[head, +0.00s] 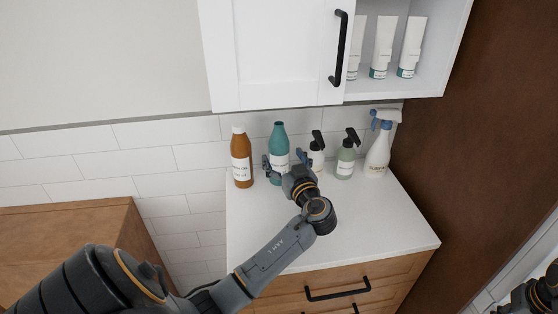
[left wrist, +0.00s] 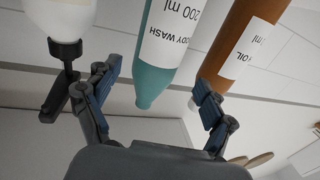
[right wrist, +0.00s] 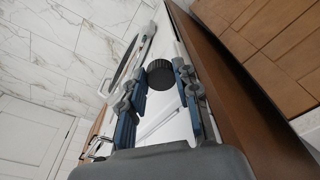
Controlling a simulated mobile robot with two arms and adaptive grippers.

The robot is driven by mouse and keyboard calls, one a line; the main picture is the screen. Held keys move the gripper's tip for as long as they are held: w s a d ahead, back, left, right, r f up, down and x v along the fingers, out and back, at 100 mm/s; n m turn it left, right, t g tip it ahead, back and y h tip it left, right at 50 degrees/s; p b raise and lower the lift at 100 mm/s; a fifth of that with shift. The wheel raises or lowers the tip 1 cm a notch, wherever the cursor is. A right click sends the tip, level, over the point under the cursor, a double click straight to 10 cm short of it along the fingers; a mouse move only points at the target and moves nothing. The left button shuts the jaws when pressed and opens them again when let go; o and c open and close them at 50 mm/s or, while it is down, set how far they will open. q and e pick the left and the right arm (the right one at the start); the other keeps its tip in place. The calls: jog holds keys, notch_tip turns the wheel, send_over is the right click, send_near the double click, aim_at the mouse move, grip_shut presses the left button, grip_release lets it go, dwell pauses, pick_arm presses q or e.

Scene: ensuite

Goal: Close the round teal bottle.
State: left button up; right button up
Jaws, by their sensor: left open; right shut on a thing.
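The round teal bottle (head: 279,138) stands upright at the back of the white counter with no cap on its neck. It also shows in the left wrist view (left wrist: 153,82), upside down, with a white body wash label. My left gripper (head: 284,165) is open, with its fingers on either side of the bottle; I cannot tell whether they touch it. My right gripper (right wrist: 160,85) is shut on a dark ribbed round cap (right wrist: 160,73), away from the bottle. Only part of it shows at the lower right of the head view (head: 537,295).
A brown bottle (head: 241,158) with a white cap stands left of the teal one. Two pump bottles (head: 317,157) (head: 346,160) and a spray bottle (head: 378,150) stand to its right. A wall cabinet (head: 275,60) hangs above. The counter front (head: 375,225) is clear.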

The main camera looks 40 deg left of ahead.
aim_at(283, 153)
pick_arm(q)
jog(key=shift+w+a+r, duration=0.1)
pick_arm(e)
jog(key=shift+r, duration=0.15)
pick_arm(q)
jog(key=p+x, duration=0.1)
jog(key=x, duration=0.1)
jog(key=p+x, duration=0.1)
jog(key=x, duration=0.1)
jog(key=shift+w+p, duration=0.3)
jog(key=shift+w, duration=0.05)
pick_arm(e)
notch_tip(283, 153, up, 2)
jog(key=shift+r, duration=0.15)
pick_arm(q)
jog(key=shift+w+a, duration=0.1)
jog(key=shift+a, duration=0.15)
grip_shut()
